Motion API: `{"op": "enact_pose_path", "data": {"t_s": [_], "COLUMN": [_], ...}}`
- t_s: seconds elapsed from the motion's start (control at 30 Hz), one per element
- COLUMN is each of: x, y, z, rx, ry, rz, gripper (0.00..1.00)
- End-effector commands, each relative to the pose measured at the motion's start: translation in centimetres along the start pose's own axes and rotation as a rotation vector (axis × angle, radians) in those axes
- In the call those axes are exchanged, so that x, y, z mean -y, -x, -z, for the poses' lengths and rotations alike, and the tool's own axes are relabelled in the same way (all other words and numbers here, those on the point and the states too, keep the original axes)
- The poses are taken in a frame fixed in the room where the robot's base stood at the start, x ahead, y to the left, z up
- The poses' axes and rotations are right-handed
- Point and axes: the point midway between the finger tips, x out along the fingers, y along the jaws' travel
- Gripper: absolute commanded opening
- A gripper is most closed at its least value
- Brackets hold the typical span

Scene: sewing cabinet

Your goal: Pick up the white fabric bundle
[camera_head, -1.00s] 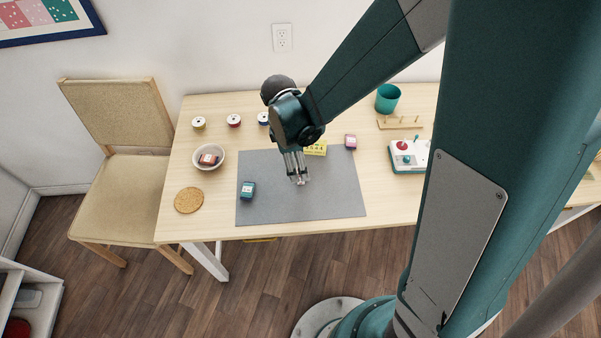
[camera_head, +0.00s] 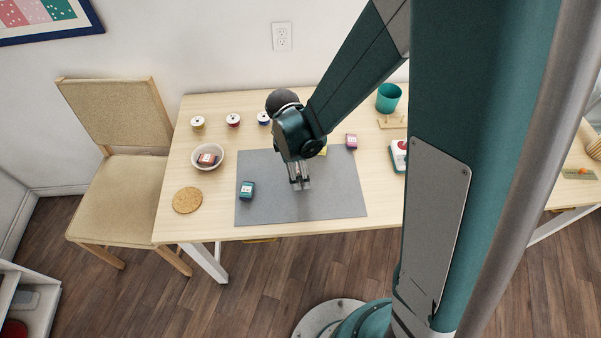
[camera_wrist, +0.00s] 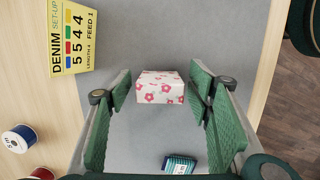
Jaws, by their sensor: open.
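The white fabric bundle (camera_wrist: 160,87) has pink flowers and a boxy folded shape. In the wrist view it shows between my two green fingers, with a gap on each side. My gripper (camera_wrist: 160,92) is open and points down at it; I cannot tell whether the fingertips reach down past its top. In the head view my gripper (camera_head: 299,184) is over the middle of the grey mat (camera_head: 340,192), and its fingers largely hide the bundle.
A teal bundle (camera_head: 246,190) lies on the mat's left part. A yellow card (camera_wrist: 72,38) lies beyond the bundle. A white bowl (camera_head: 221,163) holding a red bundle, a cork coaster (camera_head: 187,200) and thread spools (camera_head: 233,120) are to the left. The mat's front right is clear.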

Motion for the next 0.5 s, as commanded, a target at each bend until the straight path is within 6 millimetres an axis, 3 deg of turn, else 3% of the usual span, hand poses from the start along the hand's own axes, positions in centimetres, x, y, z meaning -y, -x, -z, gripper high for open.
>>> {"op": "enact_pose_path", "data": {"t_s": [0.43,0.5], "x": [0.00,0.00], "y": [0.04,0.04], "z": [0.01,0.01], "rx": [0.000,0.000], "ry": [0.000,0.000], "rz": [0.000,0.000], "gripper": [0.51,0.42]}}
